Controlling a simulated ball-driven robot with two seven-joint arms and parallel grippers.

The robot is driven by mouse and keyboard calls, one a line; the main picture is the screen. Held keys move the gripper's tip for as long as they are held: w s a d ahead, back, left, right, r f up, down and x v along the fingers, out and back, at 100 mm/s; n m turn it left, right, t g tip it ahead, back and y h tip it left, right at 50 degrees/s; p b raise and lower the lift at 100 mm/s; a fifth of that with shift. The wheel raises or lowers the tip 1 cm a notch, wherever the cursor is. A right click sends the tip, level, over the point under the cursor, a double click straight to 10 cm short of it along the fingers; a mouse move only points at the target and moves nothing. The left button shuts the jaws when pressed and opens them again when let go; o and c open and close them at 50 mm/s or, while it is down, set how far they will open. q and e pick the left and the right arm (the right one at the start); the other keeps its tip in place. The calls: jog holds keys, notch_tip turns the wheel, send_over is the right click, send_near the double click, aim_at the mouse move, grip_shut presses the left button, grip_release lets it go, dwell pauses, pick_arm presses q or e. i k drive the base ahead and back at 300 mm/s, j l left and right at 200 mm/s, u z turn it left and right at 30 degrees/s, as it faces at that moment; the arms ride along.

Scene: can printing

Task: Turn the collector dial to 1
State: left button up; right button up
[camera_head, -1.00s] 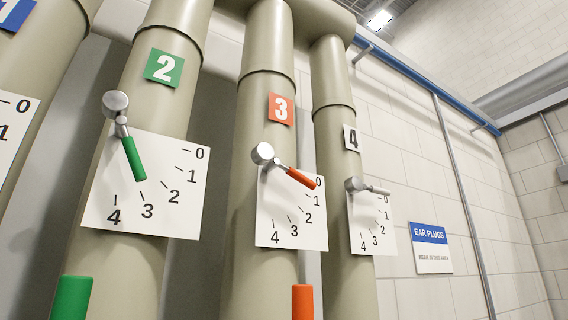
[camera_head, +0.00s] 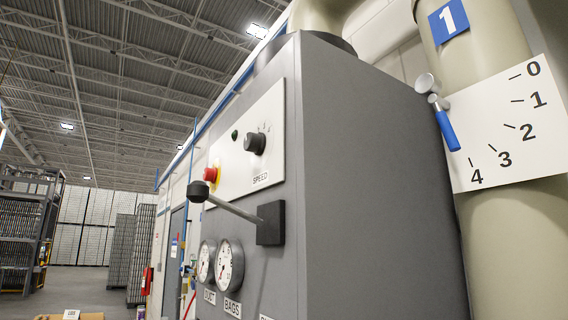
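A grey cabinet (camera_head: 375,170) fills the middle of the head view. On its pale panel (camera_head: 235,165) is a black round dial (camera_head: 255,143) above the word SPEED. Small marks stand above it, too small to read, and I cannot tell which one it points at. No label reading "collector" is legible. A green lamp (camera_head: 234,135) and a red button (camera_head: 210,174) are on the same panel. Neither of my grippers is in view.
Racks (camera_head: 30,225) and open floor (camera_head: 75,290) lie at the left.

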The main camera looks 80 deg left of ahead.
aim_at(254, 143)
jog(key=u, duration=3.05)
